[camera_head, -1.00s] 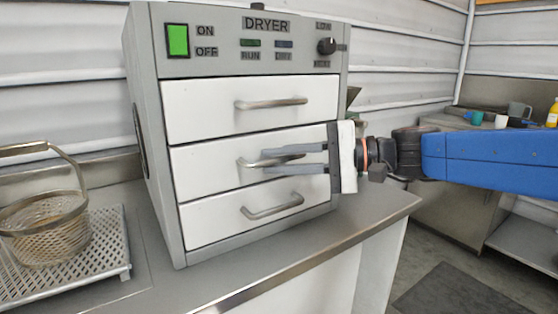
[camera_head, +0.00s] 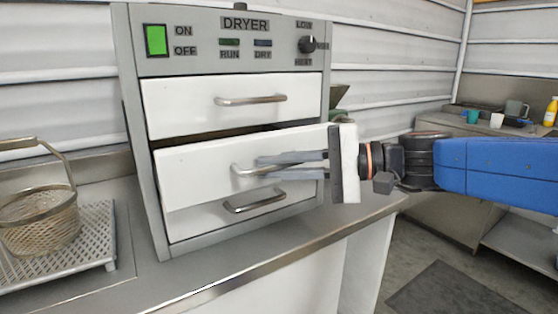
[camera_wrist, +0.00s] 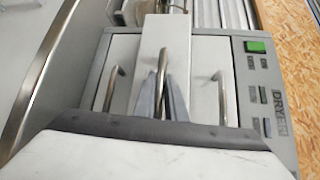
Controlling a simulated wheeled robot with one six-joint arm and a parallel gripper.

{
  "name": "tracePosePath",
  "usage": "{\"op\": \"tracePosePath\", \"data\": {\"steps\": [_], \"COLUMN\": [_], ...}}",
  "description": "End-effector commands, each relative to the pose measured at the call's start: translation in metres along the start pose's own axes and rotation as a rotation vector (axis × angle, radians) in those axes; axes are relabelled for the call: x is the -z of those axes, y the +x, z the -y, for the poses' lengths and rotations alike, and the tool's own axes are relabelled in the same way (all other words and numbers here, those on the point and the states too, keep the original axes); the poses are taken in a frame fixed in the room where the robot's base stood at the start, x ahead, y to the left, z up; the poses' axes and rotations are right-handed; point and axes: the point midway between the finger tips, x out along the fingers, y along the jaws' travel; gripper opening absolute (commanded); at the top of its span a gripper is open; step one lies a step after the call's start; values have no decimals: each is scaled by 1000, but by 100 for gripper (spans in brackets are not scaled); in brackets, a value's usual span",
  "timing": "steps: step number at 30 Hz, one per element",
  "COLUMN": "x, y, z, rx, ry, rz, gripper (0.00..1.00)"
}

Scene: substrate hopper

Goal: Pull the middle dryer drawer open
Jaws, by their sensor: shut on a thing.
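The grey dryer (camera_head: 130,110) stands on the counter with three white drawers. The middle drawer (camera_head: 200,178) is partly out, its front ahead of the other two, with a dark gap above it. My gripper (camera_head: 262,166) is shut on the middle drawer's bar handle (camera_head: 240,171), reaching in from the right. In the wrist view the fingers (camera_wrist: 162,98) close around the handle (camera_wrist: 162,65). The top drawer (camera_head: 180,105) and the bottom drawer (camera_head: 195,222) are shut. The middle drawer's inside is hidden in both views.
A wire basket (camera_head: 45,222) stands on a perforated tray (camera_head: 100,225) left of the dryer. The counter's front edge (camera_head: 240,275) runs below the drawers. Cups (camera_head: 497,120) and a yellow bottle (camera_head: 551,112) stand on a far counter at right. The floor (camera_head: 410,240) at right is open.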

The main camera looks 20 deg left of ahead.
Motion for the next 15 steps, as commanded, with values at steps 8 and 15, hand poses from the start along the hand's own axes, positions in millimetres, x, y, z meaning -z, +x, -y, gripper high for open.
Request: {"op": "tracePosePath", "data": {"steps": [8, 15], "x": [-54, -95], "y": [-43, -84], "z": [-13, -25], "rx": [1, 1], "ry": [-3, -2], "rz": [-3, -4], "gripper": [0, 0]}}
